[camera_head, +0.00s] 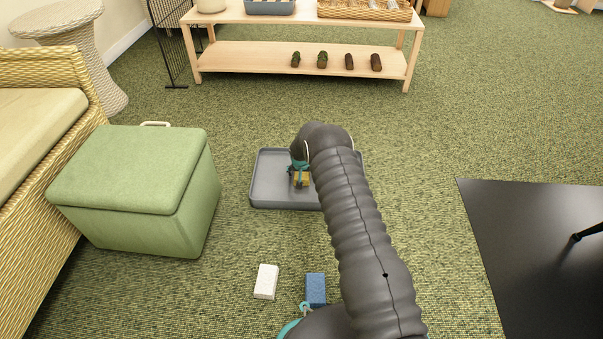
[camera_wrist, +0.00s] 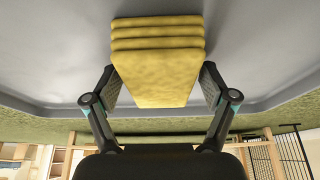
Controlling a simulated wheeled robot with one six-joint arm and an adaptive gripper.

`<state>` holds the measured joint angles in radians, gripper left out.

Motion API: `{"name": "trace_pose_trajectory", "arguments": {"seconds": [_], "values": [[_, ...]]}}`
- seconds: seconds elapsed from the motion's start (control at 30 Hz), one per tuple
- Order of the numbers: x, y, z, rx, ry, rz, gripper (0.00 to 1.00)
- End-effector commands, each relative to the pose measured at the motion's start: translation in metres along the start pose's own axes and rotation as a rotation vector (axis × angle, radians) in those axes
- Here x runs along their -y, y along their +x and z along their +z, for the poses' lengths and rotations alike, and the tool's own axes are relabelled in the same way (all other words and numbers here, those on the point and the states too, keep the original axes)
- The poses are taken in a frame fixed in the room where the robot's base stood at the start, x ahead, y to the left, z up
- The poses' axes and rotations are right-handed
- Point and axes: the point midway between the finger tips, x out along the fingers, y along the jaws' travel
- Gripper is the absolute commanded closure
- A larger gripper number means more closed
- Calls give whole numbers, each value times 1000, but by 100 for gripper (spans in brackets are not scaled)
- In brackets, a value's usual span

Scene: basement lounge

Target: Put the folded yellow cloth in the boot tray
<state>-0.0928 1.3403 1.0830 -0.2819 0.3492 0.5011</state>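The folded yellow cloth (camera_wrist: 156,72) is a small layered block. It shows large between the two fingers in the wrist view, and as a small yellow patch (camera_head: 301,179) in the head view. My gripper (camera_wrist: 158,84) has a finger pad against each side of the cloth and appears shut on it. The grey boot tray (camera_head: 268,189) lies on the carpet, and the cloth is over its floor, inside the rim. I cannot tell whether the cloth touches the tray floor. My arm hides the tray's right part in the head view.
A white block (camera_head: 266,281) and a blue block (camera_head: 316,288) lie on the carpet nearer my base. A green ottoman (camera_head: 135,185) stands left of the tray, and a black table (camera_head: 535,250) at the right. A wooden bench (camera_head: 300,62) stands behind.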

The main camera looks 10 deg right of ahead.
Motion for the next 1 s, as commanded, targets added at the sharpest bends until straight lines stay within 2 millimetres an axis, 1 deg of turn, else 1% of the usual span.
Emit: {"name": "trace_pose_trajectory", "arguments": {"seconds": [0.33, 0.47, 0.57, 0.8, 1.0], "values": [[0, -1, -1, 0, 0, 0, 7], [0, -9, -3, -1, 0, 0, 7], [0, -22, -3, -2, 0, -1, 7], [0, -68, -3, -2, -1, -1, 7], [0, -100, -2, -1, 0, -1, 7]]}}
